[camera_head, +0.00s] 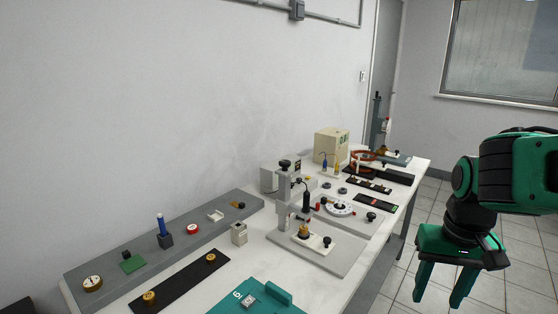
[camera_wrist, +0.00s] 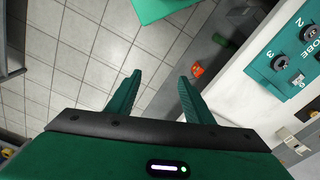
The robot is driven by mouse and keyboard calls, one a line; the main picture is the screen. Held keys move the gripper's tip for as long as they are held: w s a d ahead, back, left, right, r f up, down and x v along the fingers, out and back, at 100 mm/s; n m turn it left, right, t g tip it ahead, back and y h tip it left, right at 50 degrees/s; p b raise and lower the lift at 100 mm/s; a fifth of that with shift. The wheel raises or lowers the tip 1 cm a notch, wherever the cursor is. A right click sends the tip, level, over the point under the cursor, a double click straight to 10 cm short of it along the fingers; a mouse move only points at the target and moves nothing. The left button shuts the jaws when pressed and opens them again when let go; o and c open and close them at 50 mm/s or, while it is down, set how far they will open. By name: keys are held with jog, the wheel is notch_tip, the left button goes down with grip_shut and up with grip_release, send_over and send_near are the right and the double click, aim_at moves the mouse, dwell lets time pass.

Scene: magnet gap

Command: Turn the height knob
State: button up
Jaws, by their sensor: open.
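A grey stand (camera_head: 284,196) rises from a grey base plate on the bench, with a black knob (camera_head: 285,163) on its top. Another black knob (camera_head: 326,241) sits on a cream block on the base plate. I cannot tell from any label which is the height knob. My gripper (camera_head: 440,287) hangs over the floor to the right of the bench, well apart from both knobs. It is open and empty, fingers pointing down. In the wrist view my gripper (camera_wrist: 158,80) has its fingers spread above floor tiles, and neither knob can be made out there.
The white bench (camera_head: 355,270) runs along the wall. A round white dial (camera_head: 339,208) and a cream box (camera_head: 331,146) stand behind the stand. A grey tray (camera_head: 190,228) with small parts lies at left. A teal panel (camera_head: 262,300) is in front. The wrist view shows a numbered teal panel (camera_wrist: 284,79) at right.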

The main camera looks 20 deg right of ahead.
aim_at(287, 164)
jog(key=w+d+r+n+t+h, duration=0.15)
jog(key=w+t, duration=0.25)
jog(key=w, duration=0.9)
jog(key=w+t+h, duration=0.3)
jog(key=w+t, duration=0.1)
jog(key=w, duration=0.9)
jog(key=w+a+r+n+t+y, duration=0.1)
jog(key=w+a+r+t, duration=0.1)
jog(key=w+a, duration=0.3)
jog(key=w+a+r+n+t+y, duration=0.2)
jog(key=w+a+r+t, duration=0.1)
jog(key=a, duration=0.4)
jog(key=w+a+r+n+t+y, duration=0.2)
jog(key=w+a+r+t, duration=0.1)
jog(key=w+a, duration=0.3)
jog(key=shift+w+a+r+t, duration=0.1)
jog(key=shift+w+r+t, duration=0.1)
jog(key=shift+w+t, duration=0.45)
jog(key=shift+w+a+r, duration=0.1)
jog(key=shift+a, duration=0.05)
jog(key=w, duration=1)
jog(key=shift+w, duration=0.2)
jog(key=shift+a, duration=0.1)
